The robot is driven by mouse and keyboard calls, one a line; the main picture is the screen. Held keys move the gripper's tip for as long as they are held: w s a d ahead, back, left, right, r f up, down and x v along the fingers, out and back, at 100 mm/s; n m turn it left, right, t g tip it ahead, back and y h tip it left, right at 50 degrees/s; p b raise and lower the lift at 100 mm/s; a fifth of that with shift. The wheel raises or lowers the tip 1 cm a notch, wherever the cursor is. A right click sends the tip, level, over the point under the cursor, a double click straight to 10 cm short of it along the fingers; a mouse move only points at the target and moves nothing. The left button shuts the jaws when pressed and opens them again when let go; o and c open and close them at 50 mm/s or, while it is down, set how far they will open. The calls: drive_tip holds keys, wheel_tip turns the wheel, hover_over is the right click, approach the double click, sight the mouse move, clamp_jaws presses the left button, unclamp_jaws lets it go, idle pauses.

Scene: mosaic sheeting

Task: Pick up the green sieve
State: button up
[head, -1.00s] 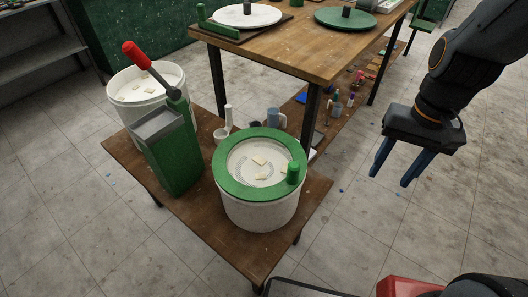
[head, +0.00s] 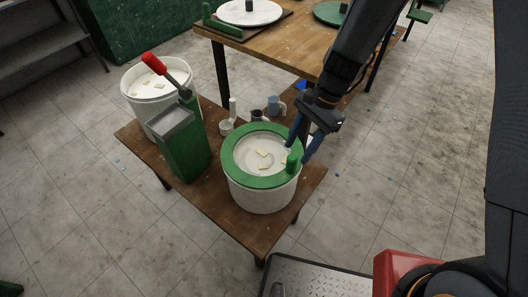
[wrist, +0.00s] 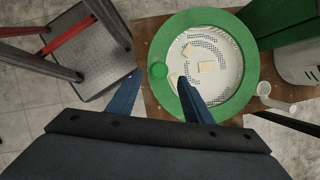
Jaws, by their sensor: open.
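The green sieve (head: 237,173) is a green ring with a perforated white middle and an upright green knob (head: 291,163) on its rim. It sits on a white bucket (head: 262,196) on the low brown table, with several pale tiles lying on its mesh. It also shows in the wrist view (wrist: 238,96), the knob at its left side. My gripper (head: 298,150) is open, its blue fingers reaching down by the knob side of the rim. In the wrist view my gripper (wrist: 160,97) has one finger over the sieve and one outside it. Contact cannot be told.
A green box with a red-handled lever (head: 184,150) stands left of the sieve. Another white bucket (head: 150,104) with tiles is behind it. Small cups and a blue-grey mug (head: 274,105) stand behind the sieve. A taller wooden table (head: 290,45) is at the back.

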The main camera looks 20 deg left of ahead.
sight(294, 156)
drive_tip(key=shift+p+x, duration=1.1)
drive_tip(key=shift+x, duration=2.2)
drive_tip(key=shift+s+d, duration=0.1)
drive_tip(key=shift+s, duration=0.05)
drive_tip(key=shift+r, duration=0.1)
drive_tip(key=shift+c, duration=0.3)
drive_tip(key=c, duration=1.1)
clamp_jaws()
drive_tip(key=shift+r, duration=0.15)
